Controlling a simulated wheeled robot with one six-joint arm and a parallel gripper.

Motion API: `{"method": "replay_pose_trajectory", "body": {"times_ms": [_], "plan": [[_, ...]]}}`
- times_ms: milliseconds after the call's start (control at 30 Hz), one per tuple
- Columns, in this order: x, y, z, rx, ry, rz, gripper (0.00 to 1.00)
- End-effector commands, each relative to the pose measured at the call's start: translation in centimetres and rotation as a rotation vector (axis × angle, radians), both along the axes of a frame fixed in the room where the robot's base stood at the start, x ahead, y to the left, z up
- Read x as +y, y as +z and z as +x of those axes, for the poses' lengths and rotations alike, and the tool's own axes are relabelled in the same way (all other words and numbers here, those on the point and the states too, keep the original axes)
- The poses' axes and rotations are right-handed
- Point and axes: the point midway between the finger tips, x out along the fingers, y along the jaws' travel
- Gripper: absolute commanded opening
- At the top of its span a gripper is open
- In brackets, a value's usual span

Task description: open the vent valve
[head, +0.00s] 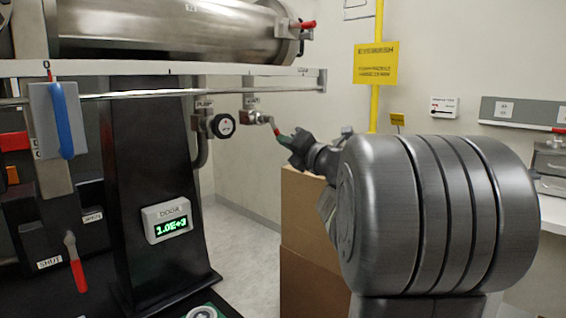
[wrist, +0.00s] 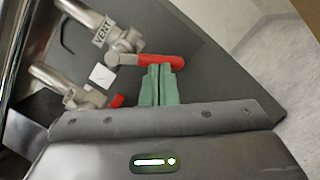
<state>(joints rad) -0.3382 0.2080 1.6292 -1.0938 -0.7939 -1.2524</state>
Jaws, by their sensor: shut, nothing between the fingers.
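The vent valve (head: 252,116) is a metal fitting below the chamber frame in the head view. In the wrist view its body (wrist: 125,42) carries the label "VENT". Its red lever handle (wrist: 160,61) points right in the wrist view; the red end (head: 276,131) also shows in the head view. My gripper (wrist: 161,70) has green fingers, shut together and empty. The fingertips are right at the handle's lower side in the wrist view; I cannot tell whether they touch it. In the head view my gripper (head: 284,138) sits at the handle's end.
The pump valve (head: 203,122) and a round gauge (head: 222,126) are left of the vent valve. A steel chamber (head: 165,32) is above, over a rail (head: 230,87). Cardboard boxes (head: 310,225) stand below my arm. A yellow post (head: 376,70) is behind.

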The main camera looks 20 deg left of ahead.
Motion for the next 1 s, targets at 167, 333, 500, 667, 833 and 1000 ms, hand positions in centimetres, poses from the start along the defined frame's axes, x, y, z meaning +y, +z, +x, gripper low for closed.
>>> {"method": "replay_pose_trajectory", "body": {"times_ms": [167, 333, 500, 667, 833, 1000], "plan": [[-0.3, -0.3, 0.8, -0.128, -0.002, -0.052, 0.00], [-0.5, 0.2, 1.3, -0.246, -0.001, -0.102, 0.00], [-0.8, 0.7, 1.9, -0.362, -0.001, -0.150, 0.00], [-0.9, 1.2, 2.3, -0.471, -0.002, -0.195, 0.00], [-1.1, 1.8, 2.6, -0.583, 0.000, -0.242, 0.00], [-1.2, 2.5, 2.9, -0.684, -0.001, -0.284, 0.00]]}}
